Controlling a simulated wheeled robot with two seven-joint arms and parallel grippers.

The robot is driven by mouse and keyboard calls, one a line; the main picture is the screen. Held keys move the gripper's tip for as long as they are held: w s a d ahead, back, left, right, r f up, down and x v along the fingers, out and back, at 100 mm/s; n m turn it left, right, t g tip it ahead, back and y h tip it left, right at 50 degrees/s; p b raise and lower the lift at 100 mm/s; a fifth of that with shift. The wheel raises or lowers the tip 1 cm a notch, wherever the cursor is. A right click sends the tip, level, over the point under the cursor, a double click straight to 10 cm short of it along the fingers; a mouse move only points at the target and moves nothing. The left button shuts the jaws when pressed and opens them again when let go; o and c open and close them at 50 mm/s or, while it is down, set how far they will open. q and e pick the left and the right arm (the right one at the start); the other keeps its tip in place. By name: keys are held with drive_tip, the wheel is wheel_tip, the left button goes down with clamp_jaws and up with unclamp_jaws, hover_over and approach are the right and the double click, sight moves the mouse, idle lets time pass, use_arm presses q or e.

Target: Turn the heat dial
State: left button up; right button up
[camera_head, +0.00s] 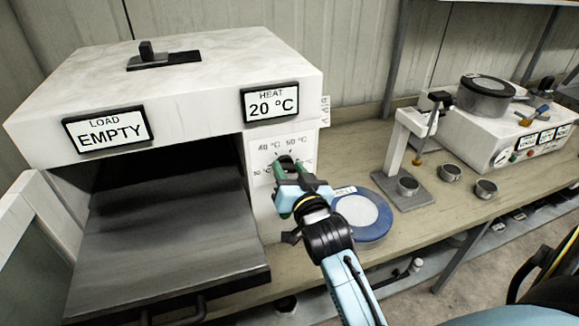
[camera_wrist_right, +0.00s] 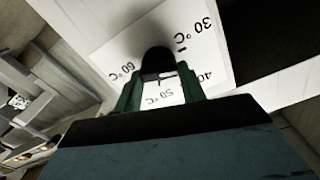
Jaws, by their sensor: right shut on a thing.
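The heat dial (camera_wrist_right: 158,62) is a dark knob on a white plate marked with temperatures, on the front of the white oven (camera_head: 215,75). In the head view the dial (camera_head: 287,163) is mostly hidden by my right gripper (camera_head: 288,170). The right gripper's green fingers also show in the right wrist view (camera_wrist_right: 160,90), one on each side of the knob, shut on it. The heat display (camera_head: 270,102) reads 20 °C. The load display (camera_head: 107,130) reads EMPTY. My left gripper is not in view.
The oven's dark tray or door (camera_head: 170,230) stands open, with a handle at its front. A blue-rimmed round dish (camera_head: 372,232) lies on the bench right of my gripper. A small stand (camera_head: 402,185), several metal cups and a white machine (camera_head: 515,125) are farther right.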

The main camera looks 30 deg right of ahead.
drive_tip(key=m+p, duration=0.2)
drive_tip(key=m, duration=0.2)
drive_tip(key=shift+d+m+p, duration=0.1)
drive_tip(key=shift+m+p, duration=0.2)
drive_tip(key=shift+p, duration=0.1)
drive_tip(key=shift+m+p, duration=0.95)
drive_tip(key=shift+m, duration=0.75)
drive_tip(key=shift+d+f+m, duration=0.1)
drive_tip(key=shift+f+m, duration=0.05)
drive_tip(key=shift+m, duration=0.15)
drive_tip(key=o, duration=1)
